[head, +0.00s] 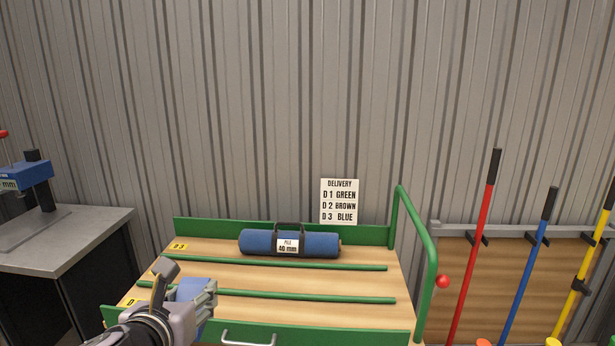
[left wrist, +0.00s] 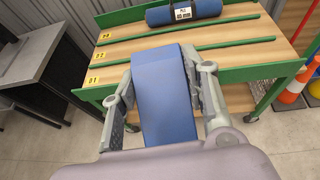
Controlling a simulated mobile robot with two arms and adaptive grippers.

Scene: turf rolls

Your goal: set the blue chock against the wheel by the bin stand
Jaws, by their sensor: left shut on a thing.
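My left gripper (head: 186,286) is shut on the blue chock (head: 195,289), in front of the green-railed trolley (head: 373,323) in the head view. In the left wrist view the chock (left wrist: 165,97) is a long blue block between the two fingers of my left gripper (left wrist: 165,80). It is held in the air, overlapping the near edge of the trolley in the picture. A dark wheel (left wrist: 251,117) shows under the trolley's right end. I cannot make out a bin stand. My right gripper is not in view.
A blue roll (head: 262,243) lies on the trolley's rear lane. A grey bench (head: 60,240) stands at left. Long-handled tools (head: 480,240) stand at right. In the left wrist view, an orange cone (left wrist: 293,88) stands at right. Pale floor (left wrist: 285,145) is clear at lower right.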

